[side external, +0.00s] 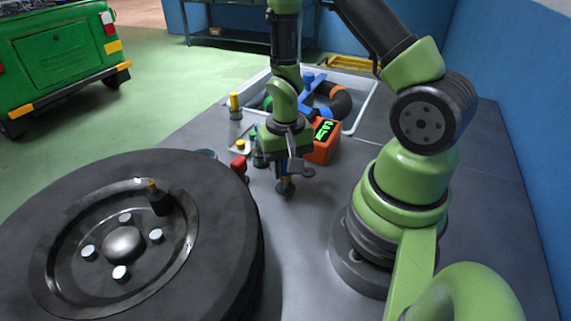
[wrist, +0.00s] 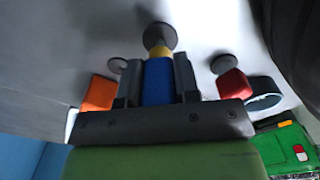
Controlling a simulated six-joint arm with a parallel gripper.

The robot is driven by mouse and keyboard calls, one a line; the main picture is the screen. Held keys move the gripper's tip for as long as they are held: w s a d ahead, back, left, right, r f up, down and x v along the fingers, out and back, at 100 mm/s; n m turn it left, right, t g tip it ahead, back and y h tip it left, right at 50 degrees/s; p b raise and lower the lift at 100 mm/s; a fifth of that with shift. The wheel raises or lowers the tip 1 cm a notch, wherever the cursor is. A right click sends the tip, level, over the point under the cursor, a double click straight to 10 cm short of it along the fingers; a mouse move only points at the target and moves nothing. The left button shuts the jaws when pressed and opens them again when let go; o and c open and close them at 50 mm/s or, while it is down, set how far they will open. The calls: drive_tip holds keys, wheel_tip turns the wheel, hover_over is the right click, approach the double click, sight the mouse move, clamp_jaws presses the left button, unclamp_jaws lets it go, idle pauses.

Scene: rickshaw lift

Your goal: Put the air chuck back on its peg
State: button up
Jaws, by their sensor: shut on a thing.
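My gripper (side external: 285,160) points down over the grey bench, in front of the orange box. In the wrist view its fingers (wrist: 157,82) are shut on a blue piece with a yellow collar, which looks like the air chuck (wrist: 158,80). A dark round disc (wrist: 160,37) shows just beyond the collar; I cannot tell whether it touches the held piece. In the side view a dark disc (side external: 285,188) shows below the fingers, and the held piece is mostly hidden. A smaller grey disc (side external: 308,173) lies to its right. I cannot tell which part is the chuck's peg.
A large tyre and wheel (side external: 235,260) fills the lower left. A red piece (side external: 239,166) stands between it and my gripper. An orange box (side external: 325,140) with a green display is close behind. A tray (side external: 362,112) with hoses is farther back. Bare bench lies in front.

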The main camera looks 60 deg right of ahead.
drive_tip(key=shift+f, duration=1.3)
idle(0.5)
drive_tip(key=o, duration=1.3)
drive_tip(key=shift+r, duration=3.55)
